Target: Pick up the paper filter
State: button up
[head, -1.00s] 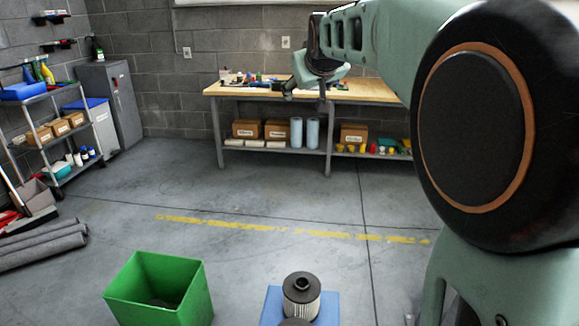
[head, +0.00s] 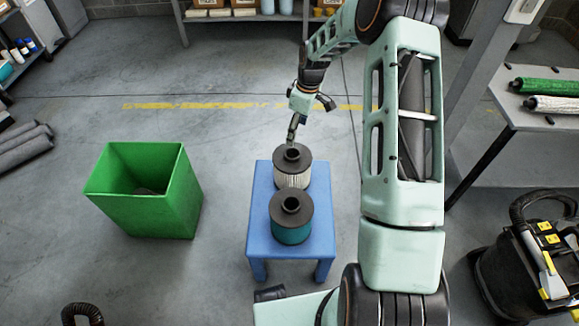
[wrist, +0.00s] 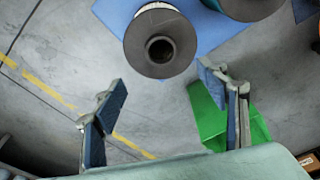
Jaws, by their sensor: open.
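The paper filter (head: 292,180) has white pleated sides and a dark round cap with a raised hollow neck. It stands upright on the far part of a blue stool (head: 262,205). In the wrist view the paper filter (wrist: 135,42) is seen from above, near the top middle. A second filter (head: 291,234), with teal sides and a similar dark cap, stands in front of it and partly hides it. My gripper (wrist: 162,76) is open and empty, its two fingers wide apart. In the head view my gripper (head: 293,130) is just above and behind the paper filter.
A green open bin (head: 150,212) stands on the floor left of the stool. A black vacuum cleaner (head: 530,260) and a bench with rolls (head: 545,95) are at the right. Grey rolls (head: 22,145) lie at the far left. The floor between bin and stool is clear.

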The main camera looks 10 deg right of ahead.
jog(key=b, duration=0.1)
send_near(293, 149)
notch_tip(293, 149, down, 2)
jog(key=s+a, duration=0.1)
jog(key=s, duration=0.1)
jog(key=f, duration=0.1)
jog(key=f+b, duration=0.1)
jog(key=f, duration=0.2)
jog(key=shift+w+a+f+b, duration=0.1)
jog(key=shift+a+f+b, duration=0.2)
jog(key=shift+a+f, duration=0.05)
jog(key=shift+w+f, duration=0.1)
jog(key=shift+f, duration=0.3)
jog(key=shift+c, duration=0.4)
jog(key=shift+r, duration=0.1)
grip_shut()
